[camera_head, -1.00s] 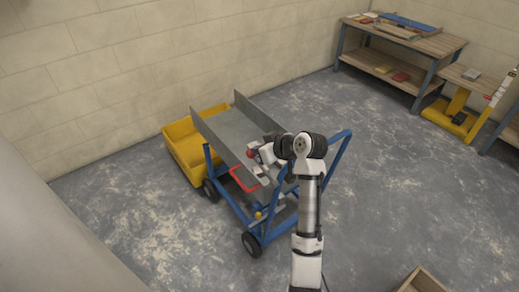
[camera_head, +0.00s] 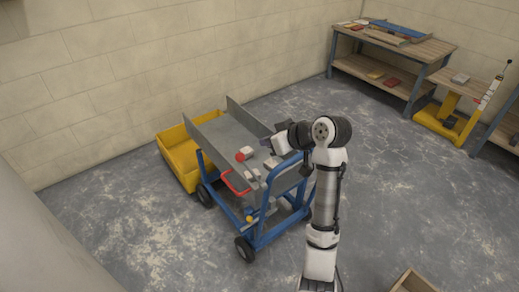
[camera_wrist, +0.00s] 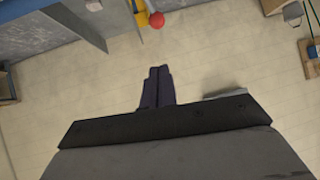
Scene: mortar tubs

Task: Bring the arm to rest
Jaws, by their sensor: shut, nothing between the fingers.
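My arm (camera_head: 326,205) rises from the bottom of the head view and bends left at its dark elbow. My gripper (camera_head: 266,142) is small there, above the right part of a grey metal chute on a blue wheeled cart (camera_head: 262,235). In the wrist view my gripper (camera_wrist: 157,75) shows two dark fingers pressed together, with nothing between them. They point toward the pale block wall. The fingertips look clear of everything around them.
A yellow tub (camera_head: 178,160) stands behind the cart. A red knob (camera_head: 240,157) and small pale blocks are on the chute, with a red handle (camera_head: 235,182) at its near side. Workbenches (camera_head: 395,60) stand at the back right.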

